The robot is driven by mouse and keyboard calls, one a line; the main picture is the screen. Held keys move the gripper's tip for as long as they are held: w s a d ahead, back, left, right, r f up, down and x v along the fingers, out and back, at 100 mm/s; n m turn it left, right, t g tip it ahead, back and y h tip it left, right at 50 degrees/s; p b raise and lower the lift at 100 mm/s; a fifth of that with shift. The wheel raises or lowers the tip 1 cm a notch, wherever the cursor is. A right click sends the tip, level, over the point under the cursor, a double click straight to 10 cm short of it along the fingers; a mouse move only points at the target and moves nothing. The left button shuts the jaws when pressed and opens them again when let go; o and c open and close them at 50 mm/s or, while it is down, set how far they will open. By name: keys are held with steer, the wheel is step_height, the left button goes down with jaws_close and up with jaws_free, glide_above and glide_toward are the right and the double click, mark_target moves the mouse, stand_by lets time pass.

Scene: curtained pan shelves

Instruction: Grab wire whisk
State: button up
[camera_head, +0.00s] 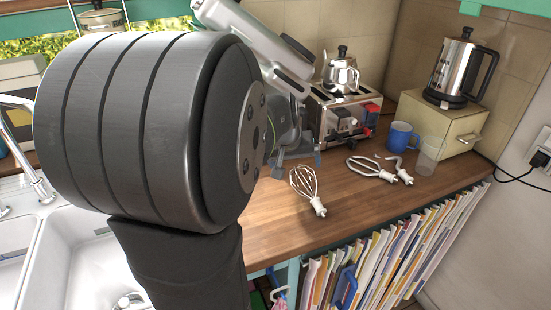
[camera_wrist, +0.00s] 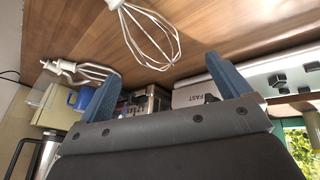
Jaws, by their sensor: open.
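The wire whisk (camera_head: 303,183) lies on the wooden counter, its wire loops toward my gripper and its white hub toward the counter's front edge. It also shows in the wrist view (camera_wrist: 149,38), with its loops beyond the gap between my fingers and its hub cut off at the top. My gripper (camera_head: 298,164) is open and empty, just behind the whisk's loop end and apart from it. Its two blue fingers are spread wide in the wrist view (camera_wrist: 166,78). My arm hides part of the counter in the head view.
A flat beater (camera_head: 366,168) and a hook attachment (camera_head: 400,170) lie to the right, near a blue mug (camera_head: 402,136) and a clear glass (camera_head: 430,155). A toaster (camera_head: 345,112) with a small kettle (camera_head: 341,74) stands behind. The sink (camera_head: 85,255) is left.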

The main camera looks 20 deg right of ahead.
mark_target(301, 175)
steer(key=x, duration=0.2)
steer(key=shift+d+f, duration=0.15)
steer(key=shift+f, duration=0.15)
steer(key=x, duration=0.2)
steer(key=s+x, duration=0.1)
steer(key=x, duration=0.1)
steer(key=shift+w+d+f, duration=0.1)
steer(key=shift+d+f, duration=0.05)
steer(key=shift+d, duration=0.05)
steer(key=shift+w+d+f, duration=0.15)
steer(key=shift+d+f, duration=0.05)
steer(key=shift+f, duration=0.3)
steer(key=c, duration=1.1)
